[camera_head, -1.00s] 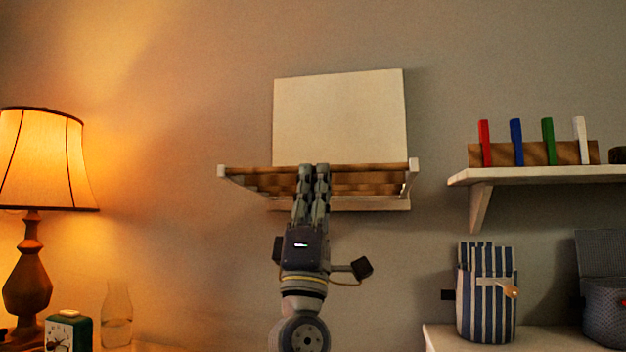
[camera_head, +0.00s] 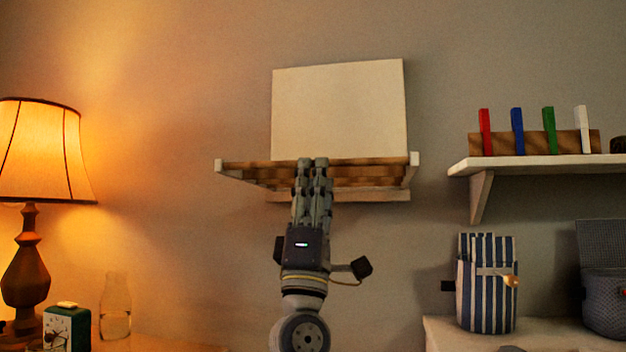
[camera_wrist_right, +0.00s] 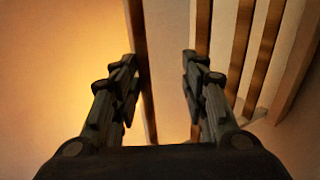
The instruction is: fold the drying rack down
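The drying rack (camera_head: 237,164) is on the wall, its slatted wooden frame sticking out toward me below a pale back panel (camera_head: 339,108). My right gripper (camera_head: 312,160) reaches up from below, with its fingertips at the rack's front rail near the middle. In the right wrist view the fingers (camera_wrist_right: 160,75) are apart, and a wooden rail (camera_wrist_right: 137,45) runs between them, closer to the left finger. Whether a finger touches it I cannot tell. More slats (camera_wrist_right: 239,50) lie to the right. My left gripper is not in view.
A wall shelf (camera_head: 545,164) with colored clips stands to the right. Below it, a striped bag (camera_head: 486,285) and a dark basket (camera_head: 605,290) sit on a pale surface. A lit lamp (camera_head: 40,150), a green clock (camera_head: 67,328) and a glass bottle (camera_head: 115,308) are at left.

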